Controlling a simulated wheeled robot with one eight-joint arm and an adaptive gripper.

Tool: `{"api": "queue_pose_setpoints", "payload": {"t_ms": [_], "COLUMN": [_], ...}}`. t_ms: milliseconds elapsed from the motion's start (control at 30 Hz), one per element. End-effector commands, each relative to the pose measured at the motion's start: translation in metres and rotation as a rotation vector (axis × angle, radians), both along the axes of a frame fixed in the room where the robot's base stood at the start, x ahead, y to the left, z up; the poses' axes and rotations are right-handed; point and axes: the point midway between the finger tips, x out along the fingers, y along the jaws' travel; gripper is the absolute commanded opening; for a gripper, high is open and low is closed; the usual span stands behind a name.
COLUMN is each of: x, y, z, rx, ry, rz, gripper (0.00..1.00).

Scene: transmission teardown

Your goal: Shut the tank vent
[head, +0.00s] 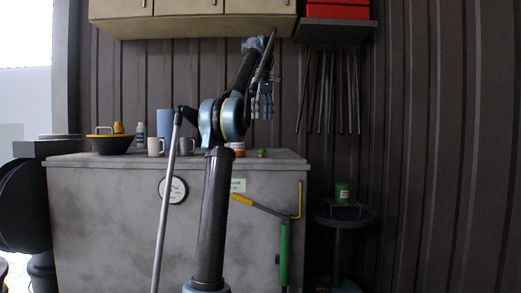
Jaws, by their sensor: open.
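A grey block-like body (110,215), which may be the tank, fills the middle of the head view. It has a round white dial (173,190) and a small pale label (238,185) on its front. I cannot tell which part is the vent. A small green and yellow piece (262,153) sits on its top. A lever with a yellow grip (242,200) shows at its front right, near a yellow bracket (299,202) and a green cylinder (284,255). My gripper (262,114) points down above the top, open, with nothing visible between its fingers.
A black bowl with a yellow rim (112,145), mugs (155,147) and a blue cylinder (164,124) stand on the top. Cabinets (190,20) and a red box (338,10) are above; rods (335,95) hang right. A green can (342,192) is on a round stand (343,216).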

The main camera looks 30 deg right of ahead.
Motion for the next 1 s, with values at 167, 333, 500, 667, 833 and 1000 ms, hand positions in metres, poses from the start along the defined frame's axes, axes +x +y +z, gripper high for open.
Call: {"api": "queue_pose_setpoints", "payload": {"t_ms": [167, 333, 500, 667, 833, 1000], "x": [0.0, 0.0, 0.0, 0.0, 0.0, 0.0], "y": [0.0, 0.0, 0.0, 0.0, 0.0, 0.0], "z": [-0.018, -0.037, -0.058, -0.08, -0.104, -0.126], "rx": [0.0, 0.0, 0.0, 0.0, 0.0, 0.0], "ry": [0.0, 0.0, 0.0, 0.0, 0.0, 0.0], "rz": [0.0, 0.0, 0.0, 0.0, 0.0, 0.0], "gripper": [0.53, 0.53, 0.53, 0.53, 0.53, 0.53]}}
